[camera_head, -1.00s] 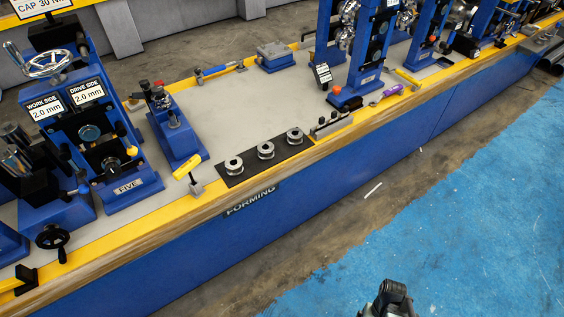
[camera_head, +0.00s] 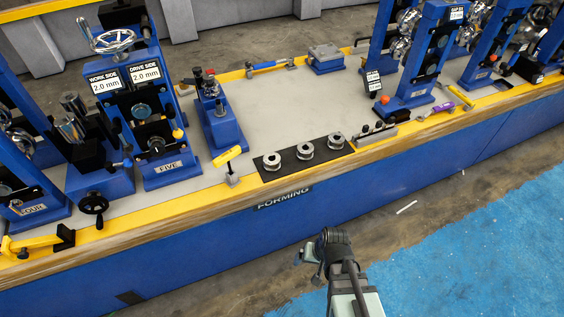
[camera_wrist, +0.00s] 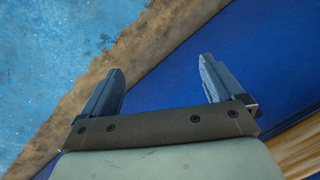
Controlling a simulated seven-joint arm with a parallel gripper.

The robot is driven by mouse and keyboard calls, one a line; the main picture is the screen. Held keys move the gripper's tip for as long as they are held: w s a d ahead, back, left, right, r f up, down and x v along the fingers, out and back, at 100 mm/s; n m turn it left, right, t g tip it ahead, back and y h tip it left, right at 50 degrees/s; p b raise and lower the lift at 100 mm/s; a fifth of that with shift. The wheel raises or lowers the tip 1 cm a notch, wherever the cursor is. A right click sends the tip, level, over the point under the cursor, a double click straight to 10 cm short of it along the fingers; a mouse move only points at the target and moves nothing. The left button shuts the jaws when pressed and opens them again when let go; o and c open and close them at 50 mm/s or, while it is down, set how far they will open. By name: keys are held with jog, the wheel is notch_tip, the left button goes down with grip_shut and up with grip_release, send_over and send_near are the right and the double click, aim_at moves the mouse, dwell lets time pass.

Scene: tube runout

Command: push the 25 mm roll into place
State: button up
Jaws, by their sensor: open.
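Three metal rolls stand in a row on a black mat (camera_head: 288,172) near the front edge of the bench: a left roll (camera_head: 271,161), a middle roll (camera_head: 305,151) and a right roll (camera_head: 336,141). I cannot tell which is the 25 mm one. My gripper (camera_head: 308,262) is in front of the bench, below its top and apart from the rolls. In the wrist view my gripper (camera_wrist: 160,85) has its two fingers spread with nothing between them. That view shows the blue bench side and the floor, and no roll.
Stand FIVE (camera_head: 150,120) is on the left with two "2.0 mm" displays. A yellow-handled tool (camera_head: 228,157) stands left of the mat, and a grey rack (camera_head: 374,134) is right of it. The grey bench top behind the mat is clear.

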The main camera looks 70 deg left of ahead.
jog(key=s+a+r+m+y, duration=0.25)
jog(key=s+a+r, duration=0.35)
jog(key=a, duration=0.4)
jog(key=m+t+y, duration=0.3)
jog(key=m+y, duration=0.7)
jog(key=m, duration=1.8)
send_near(271, 157)
jog(key=x, duration=0.4)
jog(key=shift+a+r, duration=0.15)
jog(key=shift+a, duration=0.3)
jog(key=shift+f+x, duration=0.15)
jog(key=shift+x, duration=1.25)
jog(key=shift+f+x, duration=0.15)
jog(key=shift+x, duration=1.3)
jog(key=shift+d, duration=0.15)
jog(key=c, duration=1.6)
